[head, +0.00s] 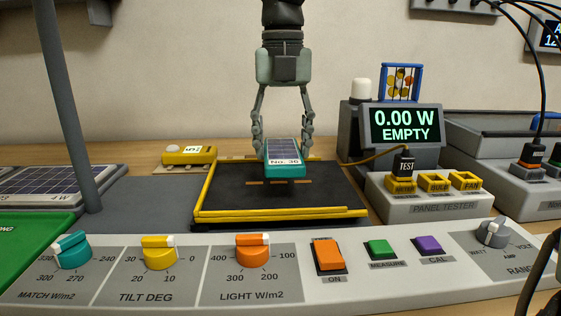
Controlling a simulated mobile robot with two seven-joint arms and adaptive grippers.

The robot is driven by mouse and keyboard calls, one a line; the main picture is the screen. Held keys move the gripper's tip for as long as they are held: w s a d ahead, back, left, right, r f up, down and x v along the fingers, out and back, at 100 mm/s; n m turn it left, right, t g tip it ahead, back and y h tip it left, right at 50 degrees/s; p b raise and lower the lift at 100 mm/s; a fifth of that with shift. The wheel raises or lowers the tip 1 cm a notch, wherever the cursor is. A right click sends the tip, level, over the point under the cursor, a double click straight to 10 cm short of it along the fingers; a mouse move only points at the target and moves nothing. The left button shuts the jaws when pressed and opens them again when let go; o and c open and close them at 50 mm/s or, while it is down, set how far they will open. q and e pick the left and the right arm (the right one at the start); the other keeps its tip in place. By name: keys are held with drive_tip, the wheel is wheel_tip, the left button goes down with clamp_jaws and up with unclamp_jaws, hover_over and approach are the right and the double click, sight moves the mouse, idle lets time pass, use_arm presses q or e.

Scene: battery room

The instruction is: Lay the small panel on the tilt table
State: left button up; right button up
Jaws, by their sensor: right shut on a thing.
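The small panel (285,172) is a teal block with a dark gridded top and a white label reading "No. 36". My right gripper (283,146) comes down from above and is shut on it, one finger at each side. The panel is over the middle of the tilt table (228,192), a black plate with yellow rails along its left and front edges. I cannot tell whether the panel touches the plate. Orange marks show on the plate just in front of the panel. My left gripper is not in view.
In front runs a grey console (205,285) with knobs and buttons. At the right stands the panel tester (440,196), its display (405,126) reading "0.00 W EMPTY". A larger panel (50,187) and a grey post (70,105) are at the left. A yellow gauge (188,155) lies behind.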

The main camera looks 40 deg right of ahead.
sight(281, 149)
drive_tip(key=shift+w+f, duration=0.35)
drive_tip(key=shift+f, duration=0.05)
wheel_tip(281, 149, down, 3)
drive_tip(key=shift+f, duration=0.25)
drive_tip(key=shift+f, duration=0.1)
drive_tip(key=o, duration=0.9)
drive_tip(key=shift+c, duration=0.2)
drive_tip(key=o, duration=0.4)
